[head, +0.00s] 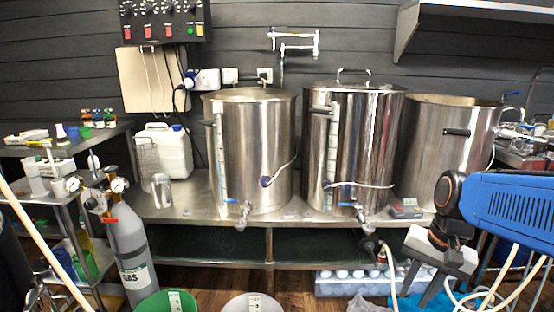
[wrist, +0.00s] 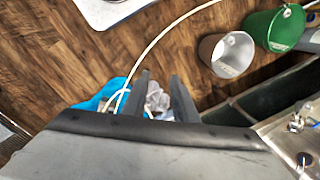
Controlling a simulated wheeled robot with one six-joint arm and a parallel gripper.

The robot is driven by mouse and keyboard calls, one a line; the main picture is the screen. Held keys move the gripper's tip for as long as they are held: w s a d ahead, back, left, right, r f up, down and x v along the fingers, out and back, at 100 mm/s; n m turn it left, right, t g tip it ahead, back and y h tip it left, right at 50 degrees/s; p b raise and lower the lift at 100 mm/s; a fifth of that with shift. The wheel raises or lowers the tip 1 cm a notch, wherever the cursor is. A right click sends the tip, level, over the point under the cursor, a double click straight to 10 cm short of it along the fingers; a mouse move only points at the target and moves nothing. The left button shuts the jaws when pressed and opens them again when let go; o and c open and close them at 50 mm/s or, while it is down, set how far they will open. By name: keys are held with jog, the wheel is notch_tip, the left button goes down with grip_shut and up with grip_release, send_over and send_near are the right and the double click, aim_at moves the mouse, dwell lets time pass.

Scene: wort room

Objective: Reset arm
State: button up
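My gripper (wrist: 160,80) shows in the wrist view as two dark fingers standing apart. I see no object held between them; a pale crumpled bag (wrist: 158,100) and the wood floor show in and behind the gap. In the head view my blue arm comes in from the right edge, and the gripper's grey body shows low at the right, in front of the steel bench. Its fingers cannot be made out clearly there.
Three steel kettles (head: 250,150) stand on the steel bench (head: 180,208). A grey gas cylinder (head: 132,255) is at left. A green bucket (wrist: 272,30) and a grey bucket (wrist: 226,55) stand on the floor. A pale hose (wrist: 155,40) crosses near the fingers.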

jog(key=s+a+n+t+h, duration=0.1)
jog(key=s+a+n+t, duration=0.1)
jog(key=s+n+t, duration=0.2)
jog(key=shift+s+r+n, duration=0.2)
jog(key=shift+s+n, duration=1.4)
jog(key=shift+s, duration=0.25)
